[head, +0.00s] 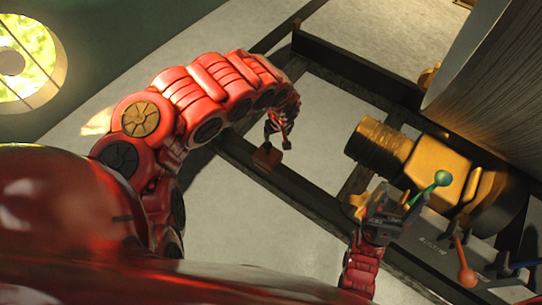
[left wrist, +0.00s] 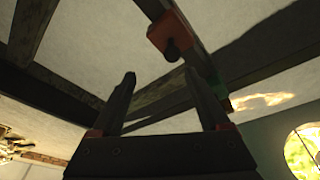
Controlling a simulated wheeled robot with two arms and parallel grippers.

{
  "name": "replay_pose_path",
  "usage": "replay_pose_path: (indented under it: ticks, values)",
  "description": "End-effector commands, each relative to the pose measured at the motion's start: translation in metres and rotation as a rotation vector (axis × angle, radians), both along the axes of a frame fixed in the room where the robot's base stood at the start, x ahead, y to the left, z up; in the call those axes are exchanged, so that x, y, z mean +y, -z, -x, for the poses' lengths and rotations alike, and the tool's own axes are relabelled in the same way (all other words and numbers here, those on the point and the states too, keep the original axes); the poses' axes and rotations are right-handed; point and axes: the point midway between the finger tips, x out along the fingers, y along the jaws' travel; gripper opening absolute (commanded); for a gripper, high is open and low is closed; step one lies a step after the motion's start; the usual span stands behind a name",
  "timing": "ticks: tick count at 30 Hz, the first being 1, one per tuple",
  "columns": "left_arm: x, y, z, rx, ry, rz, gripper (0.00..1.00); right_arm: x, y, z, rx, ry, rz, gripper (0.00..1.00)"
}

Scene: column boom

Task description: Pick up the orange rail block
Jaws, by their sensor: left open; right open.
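The orange rail block (head: 268,157) looks dull red-brown and sits on a dark rail near the middle of the head view. In the left wrist view the orange block (left wrist: 160,27), with a dark knob on it, lies on a rail near the top edge, beyond the fingertips. My left gripper (head: 279,133) is open and close to the block in the head view. In the left wrist view its two fingers (left wrist: 160,78) are spread with nothing between them, apart from the block. My right gripper (head: 388,205) is open beside a green-knobbed lever (head: 443,178).
Dark rails (head: 310,205) form a frame over a pale floor. A brass-coloured machine (head: 437,168) and a large grey cylinder (head: 505,85) stand at the right. A lever with an orange knob (head: 466,277) stands at lower right. A round window (head: 30,60) is at upper left.

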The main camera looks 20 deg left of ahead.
Motion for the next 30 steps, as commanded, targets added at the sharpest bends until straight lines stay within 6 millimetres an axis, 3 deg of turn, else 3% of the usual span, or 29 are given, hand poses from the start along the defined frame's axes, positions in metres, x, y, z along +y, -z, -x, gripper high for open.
replay_pose_path:
  ticks: [3, 14, 18, 30]
  values:
    - [0.018, 0.011, 0.008, 0.027, -0.021, -0.040, 0.79, 0.000, 0.012, 0.000, 0.000, 0.000, 0.000, 0.76]
    - [0.027, 0.080, -0.006, 0.028, -0.021, -0.037, 0.79, 0.000, 0.065, 0.000, 0.000, 0.000, 0.000, 0.76]
    - [0.032, 0.103, -0.012, 0.028, -0.022, -0.036, 0.79, 0.000, 0.071, 0.000, 0.000, 0.000, 0.000, 0.76]
    - [0.039, 0.133, -0.020, 0.028, -0.021, -0.037, 0.79, 0.000, 0.082, 0.000, 0.000, 0.000, 0.000, 0.76]
